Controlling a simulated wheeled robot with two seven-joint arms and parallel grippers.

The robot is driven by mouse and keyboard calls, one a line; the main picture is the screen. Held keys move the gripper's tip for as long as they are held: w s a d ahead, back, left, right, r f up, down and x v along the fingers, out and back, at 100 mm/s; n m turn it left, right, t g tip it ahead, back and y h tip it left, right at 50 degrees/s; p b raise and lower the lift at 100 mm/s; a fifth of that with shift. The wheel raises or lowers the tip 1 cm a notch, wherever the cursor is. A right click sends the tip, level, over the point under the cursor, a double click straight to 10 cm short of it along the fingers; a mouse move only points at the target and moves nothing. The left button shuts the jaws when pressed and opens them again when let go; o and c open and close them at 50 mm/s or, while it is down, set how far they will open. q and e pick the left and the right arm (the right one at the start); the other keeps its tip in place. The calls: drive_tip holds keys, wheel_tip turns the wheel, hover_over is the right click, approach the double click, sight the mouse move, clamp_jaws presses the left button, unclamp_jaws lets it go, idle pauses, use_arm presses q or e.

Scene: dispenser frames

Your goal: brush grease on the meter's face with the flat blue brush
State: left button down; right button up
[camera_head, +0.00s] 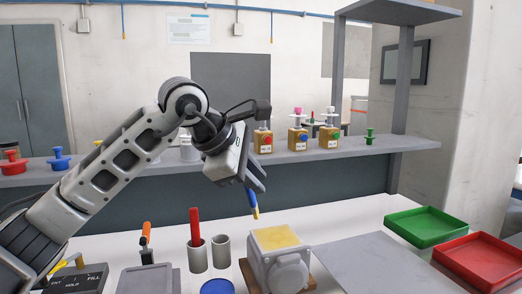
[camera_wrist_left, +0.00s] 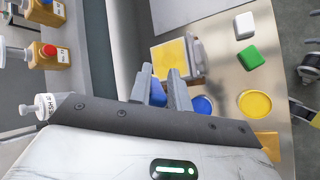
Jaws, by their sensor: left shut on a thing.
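My left gripper (camera_head: 256,182) is shut on the flat blue brush (camera_head: 252,199), which points down with a yellowish tip. The wrist view shows the brush (camera_wrist_left: 158,95) between the two fingers (camera_wrist_left: 160,84). The meter (camera_head: 263,268) is a pale grey box with a round part on its front, standing on a brown base. Its upper face (camera_head: 277,237) is covered in yellow; the face also shows in the wrist view (camera_wrist_left: 170,62). In the head view the brush tip appears just above the far left edge of the face, apparently clear of it. My right gripper is not in view.
Two grey cups (camera_head: 197,257) stand left of the meter, one holding a red-handled tool (camera_head: 195,225). A blue disc (camera_head: 217,287) lies in front. Green (camera_head: 425,226) and red (camera_head: 480,262) trays stand at right. A shelf (camera_head: 350,148) with dispensers (camera_head: 298,139) runs behind.

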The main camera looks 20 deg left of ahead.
use_arm(q)
wheel_tip(320, 180, up, 4)
drive_tip(key=p, duration=0.2)
drive_tip(key=shift+r+p, duration=0.1)
drive_tip(key=shift+p, duration=0.25)
idle(0.7)
